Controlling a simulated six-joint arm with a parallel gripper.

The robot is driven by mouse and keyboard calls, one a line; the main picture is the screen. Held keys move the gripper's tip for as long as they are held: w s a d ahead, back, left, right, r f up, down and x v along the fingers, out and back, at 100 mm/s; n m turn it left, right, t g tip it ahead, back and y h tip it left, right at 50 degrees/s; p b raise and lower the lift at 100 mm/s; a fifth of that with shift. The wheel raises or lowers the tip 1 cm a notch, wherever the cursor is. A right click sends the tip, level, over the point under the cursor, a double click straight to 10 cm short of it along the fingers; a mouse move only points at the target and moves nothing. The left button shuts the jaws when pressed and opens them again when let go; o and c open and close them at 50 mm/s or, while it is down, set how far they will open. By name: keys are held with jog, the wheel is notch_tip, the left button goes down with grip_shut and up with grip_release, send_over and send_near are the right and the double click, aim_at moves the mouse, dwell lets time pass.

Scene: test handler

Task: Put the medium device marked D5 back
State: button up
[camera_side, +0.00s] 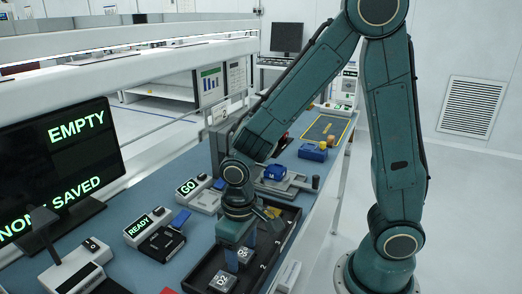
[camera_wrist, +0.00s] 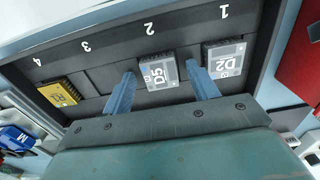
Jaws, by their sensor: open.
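The grey device marked D5 (camera_wrist: 158,72) lies in the black tray (camera_wrist: 110,77) at the place numbered 2. It also shows in the side view (camera_side: 244,258) below my gripper (camera_side: 242,250). In the wrist view my gripper (camera_wrist: 162,92) is open, with one blue finger on each side of D5. I cannot tell whether the fingers touch it. A grey device marked D2 (camera_wrist: 224,58) lies at place 1, just right of the right finger. A yellow device (camera_wrist: 58,93) lies near place 4.
A monitor (camera_side: 60,165) reads EMPTY, with a partly covered line ending in SAVED. Stations with READY (camera_side: 138,228) and GO (camera_side: 188,188) displays stand left of the tray. A blue device (camera_side: 276,173) sits on a grey fixture behind. A blue block (camera_side: 313,152) lies farther back.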

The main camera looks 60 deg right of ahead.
aim_at(247, 252)
jog(key=shift+r, duration=0.1)
notch_tip(247, 252, up, 12)
dwell(0.8)
jog(key=shift+r, duration=0.15)
dwell(0.4)
jog(key=s+d+r+t, duration=0.5)
jog(key=s+d+r, duration=0.1)
jog(key=s, duration=0.3)
jog(key=shift+s+d+t, duration=0.3)
jog(key=shift+s+d, duration=0.05)
jog(key=shift+d, duration=0.55)
dwell(0.8)
